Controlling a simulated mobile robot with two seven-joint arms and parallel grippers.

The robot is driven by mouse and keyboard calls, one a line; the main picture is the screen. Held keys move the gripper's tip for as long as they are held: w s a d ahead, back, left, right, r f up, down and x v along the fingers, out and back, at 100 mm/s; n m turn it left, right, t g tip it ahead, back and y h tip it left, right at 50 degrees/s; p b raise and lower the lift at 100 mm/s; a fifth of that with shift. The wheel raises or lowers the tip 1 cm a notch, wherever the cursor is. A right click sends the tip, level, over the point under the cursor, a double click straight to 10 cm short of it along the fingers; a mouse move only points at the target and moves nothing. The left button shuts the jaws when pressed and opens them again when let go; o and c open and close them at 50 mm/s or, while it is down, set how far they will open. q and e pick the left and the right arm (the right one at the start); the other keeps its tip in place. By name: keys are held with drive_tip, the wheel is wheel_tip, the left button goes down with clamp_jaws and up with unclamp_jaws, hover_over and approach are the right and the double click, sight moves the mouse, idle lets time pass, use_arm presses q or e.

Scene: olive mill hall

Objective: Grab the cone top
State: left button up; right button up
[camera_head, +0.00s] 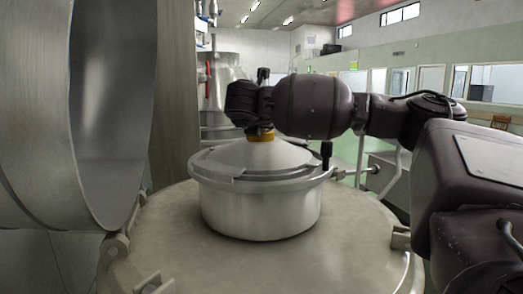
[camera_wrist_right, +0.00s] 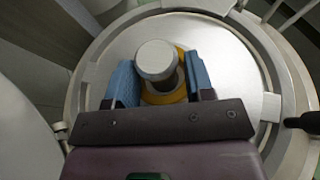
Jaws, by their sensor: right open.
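The cone top is the shallow conical metal lid (camera_head: 265,153) on the round steel vessel in the middle of the head view. In the right wrist view, the lid (camera_wrist_right: 225,55) fills most of the picture. A grey round knob (camera_wrist_right: 156,60) with a yellow ring (camera_wrist_right: 165,97) at its base rises from the lid's centre. My right gripper (camera_wrist_right: 161,78) is open, with one blue finger on each side of the knob. I cannot tell whether either finger touches it. In the head view the right wrist hides the knob, and the yellow ring (camera_head: 261,135) shows below it. My left gripper is not in view.
The steel vessel (camera_head: 262,214) stands on a wide round metal top (camera_head: 185,235). A large open metal cover (camera_head: 110,100) stands upright at the left. A black-handled clamp (camera_head: 327,154) and a valve pipe (camera_head: 360,171) stick out at the vessel's right.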

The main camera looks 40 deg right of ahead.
drive_tip(key=shift+w+d+f, duration=0.25)
drive_tip(key=shift+d, duration=0.05)
drive_tip(key=shift+f, duration=0.1)
drive_tip(key=shift+c, duration=0.5)
drive_tip(key=shift+f, duration=0.2)
clamp_jaws()
drive_tip(key=shift+r, duration=0.15)
